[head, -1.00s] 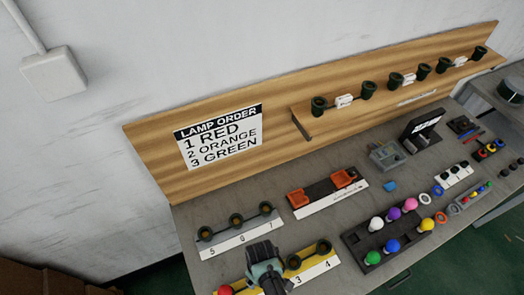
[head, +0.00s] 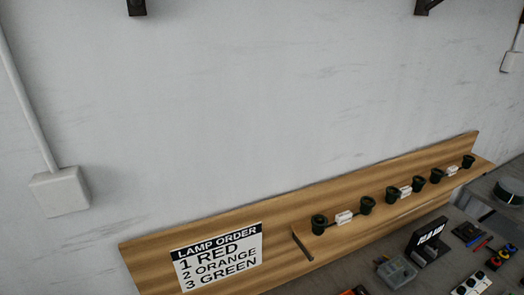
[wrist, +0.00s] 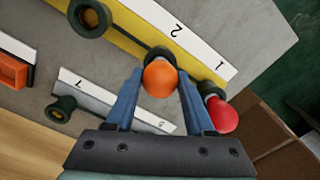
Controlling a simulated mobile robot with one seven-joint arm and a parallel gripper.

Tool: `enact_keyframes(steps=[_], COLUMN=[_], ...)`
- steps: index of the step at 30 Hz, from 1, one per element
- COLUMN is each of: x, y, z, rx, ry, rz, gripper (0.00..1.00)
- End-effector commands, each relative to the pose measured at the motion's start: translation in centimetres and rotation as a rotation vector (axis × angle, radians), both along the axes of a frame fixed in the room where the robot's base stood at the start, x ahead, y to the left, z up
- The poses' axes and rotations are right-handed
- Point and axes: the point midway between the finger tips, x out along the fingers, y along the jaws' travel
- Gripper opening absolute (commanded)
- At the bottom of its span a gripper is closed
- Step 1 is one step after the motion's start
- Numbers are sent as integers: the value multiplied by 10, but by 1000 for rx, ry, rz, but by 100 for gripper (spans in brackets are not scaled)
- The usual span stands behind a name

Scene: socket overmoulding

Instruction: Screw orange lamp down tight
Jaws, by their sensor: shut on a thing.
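In the wrist view, my gripper (wrist: 160,82) is shut on the orange lamp (wrist: 159,80), one blue finger on each side of it. A dark green socket (wrist: 157,51) by the number 2 on the yellow strip (wrist: 126,27) shows just behind the lamp. The lamp lines up with this socket, but its base is hidden, so I cannot tell how deep it sits. The red lamp (wrist: 222,115) is in the socket by number 1, right of my gripper. The head view does not show my gripper or these lamps.
Another socket (wrist: 90,18) on the yellow strip is empty. A grey strip (wrist: 115,102) with a dark socket (wrist: 61,108) lies close on the left. The lamp order sign (head: 217,256) reads red, orange, green. A shelf with several dark cups (head: 392,195) stands behind.

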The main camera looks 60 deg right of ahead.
Motion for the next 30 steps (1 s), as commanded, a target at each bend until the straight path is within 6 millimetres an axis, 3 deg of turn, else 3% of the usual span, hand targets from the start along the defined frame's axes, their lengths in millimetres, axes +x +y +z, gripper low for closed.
enact_keyframes(steps=[10, 22, 27, 28, 30], x=[0, 0, 0, 0, 0], y=[0, 0, 0, 0, 0], z=[0, 0, 0, -1, -1], rx=[0, 0, 0, 0, 0], ry=[0, 0, -1, -1, -1], rz=[-349, -408, -583, -575, -571], gripper=[11, 11, 11, 59, 71])
